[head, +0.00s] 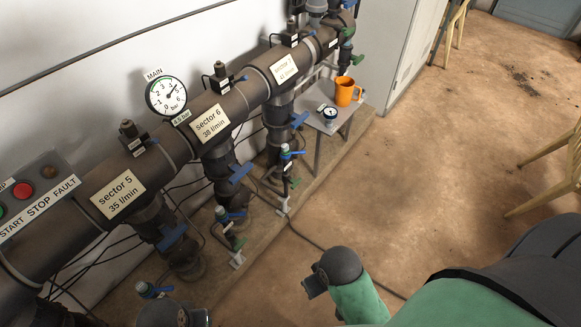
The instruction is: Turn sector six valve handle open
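The sector 6 label (209,123) is on the dark manifold pipe, left of centre in the head view. Below it a dark branch pipe drops down, and a blue valve handle (240,173) sticks out from it to the right. No gripper is touching this handle. A green arm link of mine with a dark rounded end is at the lower right, well apart from the handle. No fingers show on it, and neither of my grippers can be made out in this view.
Similar blue handles belong to sector 5 (172,238) and the branch at the upper right (299,120). Smaller blue-handled taps stand low by the branches. An orange mug (346,91) and a small gauge (329,114) stand on a small table (318,124). The floor to the right is mostly free.

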